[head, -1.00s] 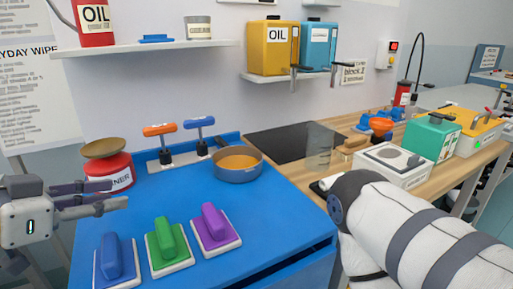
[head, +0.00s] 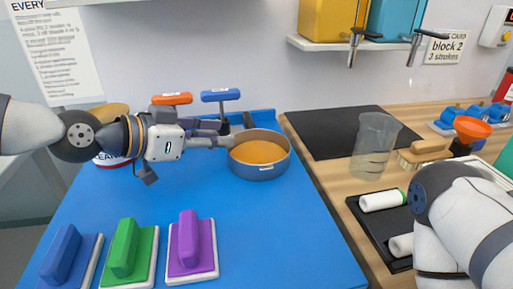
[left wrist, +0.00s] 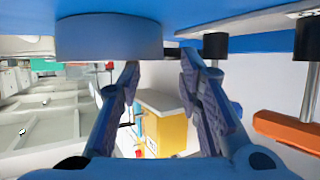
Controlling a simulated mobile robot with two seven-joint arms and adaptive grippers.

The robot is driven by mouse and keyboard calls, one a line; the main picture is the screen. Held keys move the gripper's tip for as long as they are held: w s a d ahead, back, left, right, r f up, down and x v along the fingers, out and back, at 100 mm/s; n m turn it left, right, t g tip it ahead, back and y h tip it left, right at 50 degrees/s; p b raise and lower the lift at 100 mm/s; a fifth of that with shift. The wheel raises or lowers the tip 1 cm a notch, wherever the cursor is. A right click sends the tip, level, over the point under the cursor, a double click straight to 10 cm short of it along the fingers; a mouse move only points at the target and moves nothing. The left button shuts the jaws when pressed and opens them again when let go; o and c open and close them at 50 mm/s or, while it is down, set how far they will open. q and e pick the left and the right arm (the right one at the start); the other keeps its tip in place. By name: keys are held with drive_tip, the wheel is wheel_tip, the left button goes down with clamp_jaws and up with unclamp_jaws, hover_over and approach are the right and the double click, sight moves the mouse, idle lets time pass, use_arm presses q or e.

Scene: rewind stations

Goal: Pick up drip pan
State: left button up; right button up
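The drip pan (head: 258,170) is a round, grey-blue pan with orange liquid inside, standing on the blue table at the back right. My left gripper (head: 223,139) reaches in from the left with its fingertips at the pan's left side. In the left wrist view the pan (left wrist: 108,38) shows at the top. There the fingers of my left gripper (left wrist: 158,68) are spread apart, with the pan's edge near the gap between the tips. Whether a finger touches the pan I cannot tell. My right arm shows at the lower right, but its gripper is out of view.
Orange (head: 172,99) and blue (head: 221,95) handled tools stand just behind the pan. Blue (head: 62,255), green (head: 125,250) and purple (head: 189,245) handled blocks lie at the front. A clear beaker (head: 375,143) and black tray (head: 372,235) stand right, on the wooden counter.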

sight(236, 135)
use_arm(q)
drive_tip(key=x, duration=0.5)
drive_tip(key=shift+d+f+b, duration=0.25)
drive_tip(key=shift+b, duration=0.05)
drive_tip(key=shift+f, duration=0.1)
clamp_jaws()
